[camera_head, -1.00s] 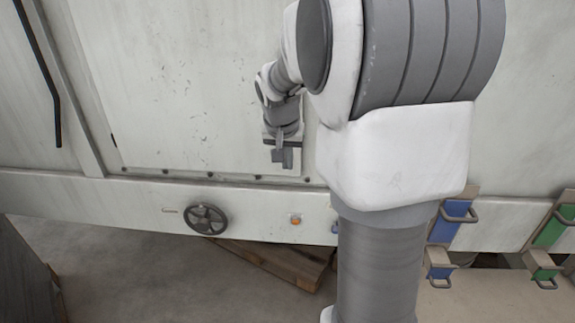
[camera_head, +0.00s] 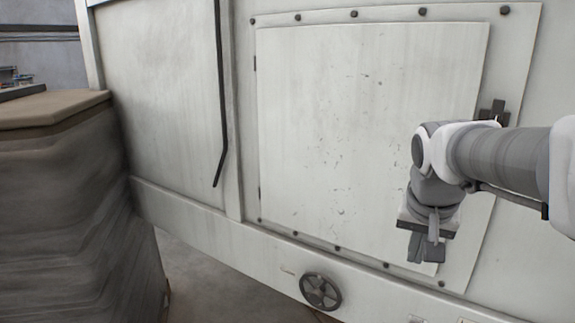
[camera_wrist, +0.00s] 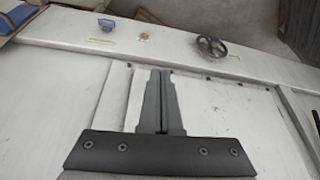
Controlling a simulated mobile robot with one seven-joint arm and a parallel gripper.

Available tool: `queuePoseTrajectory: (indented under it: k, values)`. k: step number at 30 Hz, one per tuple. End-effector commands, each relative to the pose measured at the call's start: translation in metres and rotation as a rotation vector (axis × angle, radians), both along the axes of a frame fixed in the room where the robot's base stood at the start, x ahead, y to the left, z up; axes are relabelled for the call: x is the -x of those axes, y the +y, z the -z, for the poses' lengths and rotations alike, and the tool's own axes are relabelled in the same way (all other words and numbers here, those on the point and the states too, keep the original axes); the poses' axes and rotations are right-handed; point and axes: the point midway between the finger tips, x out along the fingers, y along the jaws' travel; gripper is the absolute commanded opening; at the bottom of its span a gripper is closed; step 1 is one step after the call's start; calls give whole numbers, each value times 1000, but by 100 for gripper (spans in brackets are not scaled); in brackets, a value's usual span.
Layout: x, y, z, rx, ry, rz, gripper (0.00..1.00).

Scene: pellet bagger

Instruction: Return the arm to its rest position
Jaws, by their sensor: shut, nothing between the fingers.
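My gripper (camera_head: 427,252) hangs pointing down in front of the lower right part of a pale machine's bolted panel (camera_head: 345,130). In the wrist view its two dark fingers (camera_wrist: 164,78) are together with nothing between them. My arm reaches in from the right edge of the head view, bent at the wrist. Whether the gripper touches the panel cannot be told, but no contact shows.
A black handwheel (camera_head: 320,291) is on the machine's lower rail, also in the wrist view (camera_wrist: 211,47). A dark latch (camera_head: 493,112) is on the panel's right edge. A wrapped stack (camera_head: 70,210) stands at the left. A blue handle (camera_wrist: 121,30) shows in the wrist view.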

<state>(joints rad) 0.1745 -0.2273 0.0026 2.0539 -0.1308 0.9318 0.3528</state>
Motion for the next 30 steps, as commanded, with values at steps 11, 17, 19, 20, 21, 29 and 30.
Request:
queuePoseTrajectory:
  k: [11,17,19,20,21,29,30]
  values:
    - [106,71,20,20,-65,-347,0]
    - [134,85,34,28,-84,-447,0]
    - [137,87,36,29,-87,-460,0]
    - [138,87,37,29,-87,-464,0]
    - [139,87,37,29,-87,-466,0]
    - [139,87,37,29,-87,-466,0]
    - [138,87,37,30,-87,-466,0]
